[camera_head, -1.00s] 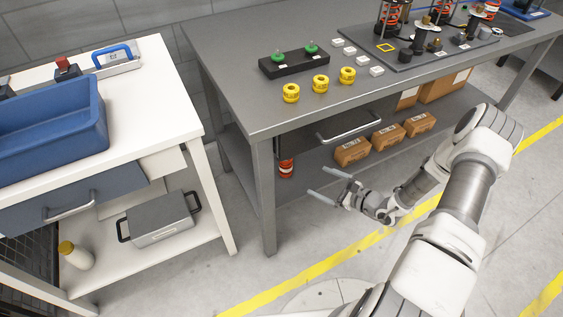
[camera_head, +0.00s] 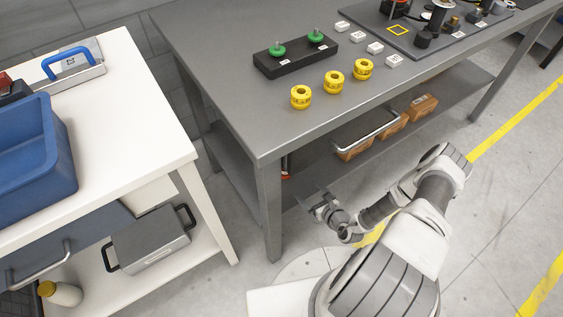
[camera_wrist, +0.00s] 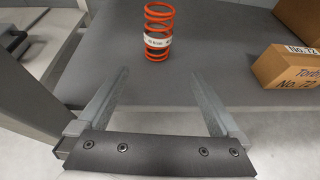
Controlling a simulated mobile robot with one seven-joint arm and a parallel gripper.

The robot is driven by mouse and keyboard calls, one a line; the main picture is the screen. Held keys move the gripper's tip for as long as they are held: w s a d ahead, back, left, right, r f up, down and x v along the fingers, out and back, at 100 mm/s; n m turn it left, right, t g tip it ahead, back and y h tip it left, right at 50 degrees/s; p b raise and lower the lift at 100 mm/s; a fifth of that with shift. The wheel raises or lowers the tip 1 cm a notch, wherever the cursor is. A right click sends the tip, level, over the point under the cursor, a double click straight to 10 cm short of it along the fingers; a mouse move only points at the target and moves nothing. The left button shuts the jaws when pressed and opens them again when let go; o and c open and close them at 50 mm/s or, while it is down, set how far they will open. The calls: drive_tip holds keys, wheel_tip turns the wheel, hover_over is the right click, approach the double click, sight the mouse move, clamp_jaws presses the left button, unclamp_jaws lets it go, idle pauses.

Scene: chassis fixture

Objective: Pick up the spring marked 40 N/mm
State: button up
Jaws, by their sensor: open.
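An orange coil spring (camera_wrist: 159,30) stands upright on the grey lower shelf (camera_wrist: 215,75) of the workbench. It has a white label band whose print is too small to read. In the wrist view it is beyond my fingertips and roughly centred between them. My gripper (camera_wrist: 160,80) is open and empty, its two fingers apart and pointing toward the spring without touching it. In the head view my gripper (camera_head: 313,198) is low beside the bench's front edge, and only a small red-orange part of the spring (camera_head: 286,170) shows behind the bench.
Cardboard boxes (camera_wrist: 290,66) stand right of the spring on the shelf. The bench top (camera_head: 215,75) and its front leg (camera_head: 270,215) are close to my gripper. Yellow rings (camera_head: 334,82) and a black block with green-topped parts (camera_head: 295,56) are on top. A white table (camera_head: 120,130) stands left.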

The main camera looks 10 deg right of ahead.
drive_tip(key=b+x, duration=0.4)
drive_tip(key=x, duration=0.7)
drive_tip(key=shift+s+f, duration=0.1)
drive_tip(key=shift+f, duration=0.05)
drive_tip(key=shift+w+a+f, duration=0.15)
drive_tip(key=shift+w+a, duration=0.05)
drive_tip(key=shift+w, duration=0.4)
drive_tip(key=shift+a+b+x, duration=0.15)
drive_tip(key=shift+b+x, duration=0.75)
drive_tip(key=shift+x, duration=0.4)
drive_tip(key=shift+a+b+x, duration=0.1)
drive_tip(key=shift+b+x, duration=0.75)
drive_tip(key=shift+x, duration=0.45)
drive_tip(key=shift+r, duration=0.25)
drive_tip(key=shift+c, duration=0.3)
clamp_jaws()
